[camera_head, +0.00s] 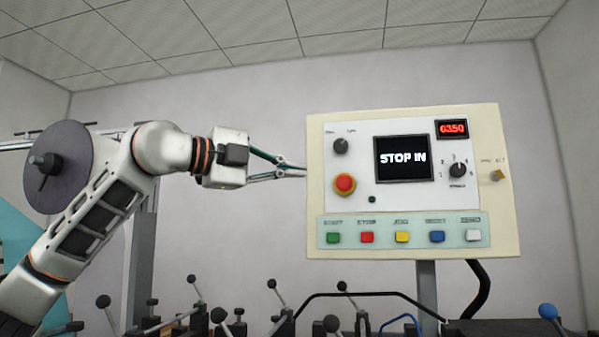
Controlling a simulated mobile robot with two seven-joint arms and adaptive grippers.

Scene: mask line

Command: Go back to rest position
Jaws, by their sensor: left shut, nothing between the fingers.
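My left gripper (292,171) is raised at the end of my left arm, which comes in from the left. Its thin fingers are together and empty. They point right, toward the left edge of the control panel (412,296), and the tips appear close to that edge; I cannot tell whether they touch it. My right gripper is not in view.
A row of coloured buttons (402,237) runs along the panel's lower part. Below it are several black levers with ball knobs (272,284) and a blue knob (547,311). A grey post (427,285) supports the panel. The space above is free up to the ceiling.

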